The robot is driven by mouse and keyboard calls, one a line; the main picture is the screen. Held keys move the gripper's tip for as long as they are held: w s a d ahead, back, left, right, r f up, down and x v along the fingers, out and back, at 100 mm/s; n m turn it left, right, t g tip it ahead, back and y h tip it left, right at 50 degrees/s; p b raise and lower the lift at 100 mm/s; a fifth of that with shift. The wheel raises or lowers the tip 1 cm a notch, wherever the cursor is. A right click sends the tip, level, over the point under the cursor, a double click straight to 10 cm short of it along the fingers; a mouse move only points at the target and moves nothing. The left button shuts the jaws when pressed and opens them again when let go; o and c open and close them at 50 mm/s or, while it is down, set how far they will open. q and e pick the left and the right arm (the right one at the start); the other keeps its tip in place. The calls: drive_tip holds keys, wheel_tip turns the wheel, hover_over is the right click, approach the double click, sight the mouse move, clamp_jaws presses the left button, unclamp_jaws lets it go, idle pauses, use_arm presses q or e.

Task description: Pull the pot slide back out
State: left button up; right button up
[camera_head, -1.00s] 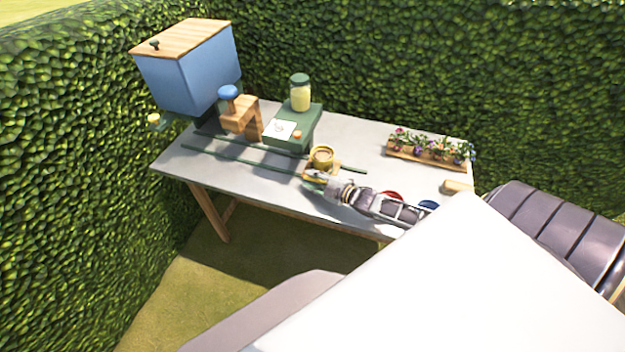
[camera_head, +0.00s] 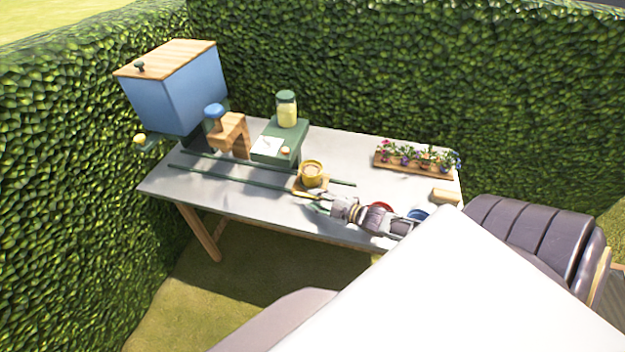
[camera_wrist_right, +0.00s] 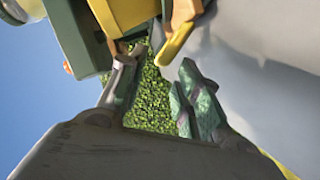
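The pot slide (camera_head: 299,184) is a small wooden carriage on the green rails, near their right end. A yellow pot (camera_head: 312,170) stands upright on it, filled with something brown. A yellow handle (camera_head: 304,194) sticks out at its front; it also shows in the right wrist view (camera_wrist_right: 180,44). My right gripper (camera_head: 315,204) is at the handle's near side. In the right wrist view its two fingers (camera_wrist_right: 158,92) are spread with nothing between them, and the handle lies just beyond the tips. My left gripper is not in view.
A blue hopper (camera_head: 175,95) with a wooden lid stands at the table's left end. A wooden stand with a blue knob (camera_head: 214,111) and a green box (camera_head: 278,148) bearing a jar (camera_head: 287,108) are behind the rails. A flower tray (camera_head: 412,168) sits back right. Red and blue bowls are near my right arm.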

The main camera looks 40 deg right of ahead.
drive_tip(key=shift+s+d+r, duration=0.15)
drive_tip(key=shift+s, duration=0.3)
idle(0.4)
